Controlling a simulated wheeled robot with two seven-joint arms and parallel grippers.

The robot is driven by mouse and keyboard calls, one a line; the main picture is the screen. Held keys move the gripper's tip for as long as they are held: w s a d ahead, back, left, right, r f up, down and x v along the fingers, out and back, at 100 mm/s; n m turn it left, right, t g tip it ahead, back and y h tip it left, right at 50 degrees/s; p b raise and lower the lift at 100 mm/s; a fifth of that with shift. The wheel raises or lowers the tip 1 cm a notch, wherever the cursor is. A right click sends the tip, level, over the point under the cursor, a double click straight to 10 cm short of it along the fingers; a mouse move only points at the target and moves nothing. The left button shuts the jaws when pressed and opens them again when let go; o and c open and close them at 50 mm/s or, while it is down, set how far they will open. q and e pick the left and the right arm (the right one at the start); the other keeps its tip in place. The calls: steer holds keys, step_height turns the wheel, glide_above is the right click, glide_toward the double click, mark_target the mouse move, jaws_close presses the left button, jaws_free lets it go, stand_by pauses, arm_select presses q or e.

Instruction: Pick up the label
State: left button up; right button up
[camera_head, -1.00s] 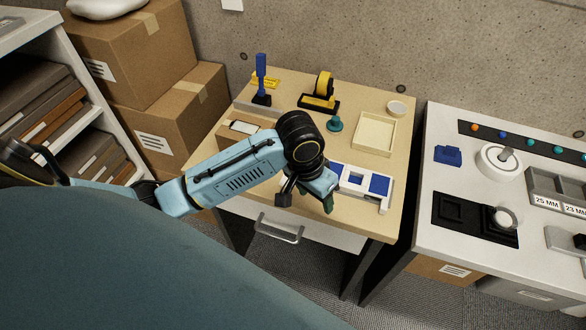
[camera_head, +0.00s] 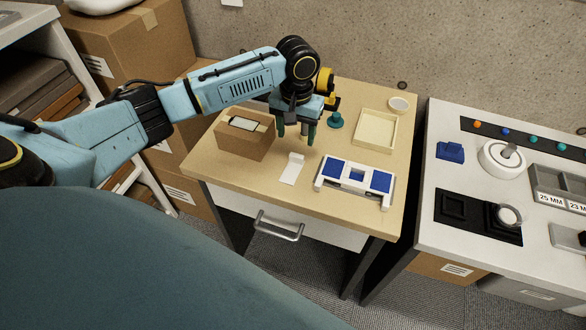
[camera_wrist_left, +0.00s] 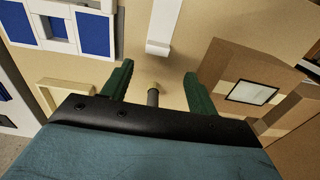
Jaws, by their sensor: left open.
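The label (camera_head: 292,168) appears to be the small white strip with a raised tab on the wooden table, between the cardboard box and the blue-and-white frame. It also shows at the top of the left wrist view (camera_wrist_left: 163,28). My left gripper (camera_head: 296,131) is open and empty, above the table and behind the label in the head view. In the left wrist view its green fingers (camera_wrist_left: 158,88) stand apart, with the label beyond them and not between them. My right gripper is not in view.
A small cardboard box (camera_head: 243,146) with a white panel on top stands left of the label. The blue-and-white frame (camera_head: 355,181) lies to its right. A cream tray (camera_head: 374,131), a teal knob (camera_head: 336,120) and a yellow tape dispenser (camera_head: 327,80) are farther back.

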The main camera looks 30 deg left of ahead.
mark_target(297, 154)
arm_select(q)
steer(key=shift+f, duration=0.6)
steer(key=f, duration=0.1)
steer(key=f+b, duration=0.1)
steer(key=f, duration=0.2)
steer(key=shift+s+d+f, duration=0.1)
steer(key=shift+d, duration=0.25)
steer(key=shift+f+b, duration=0.3)
steer(key=shift+f, duration=0.1)
steer(key=c, duration=1.1)
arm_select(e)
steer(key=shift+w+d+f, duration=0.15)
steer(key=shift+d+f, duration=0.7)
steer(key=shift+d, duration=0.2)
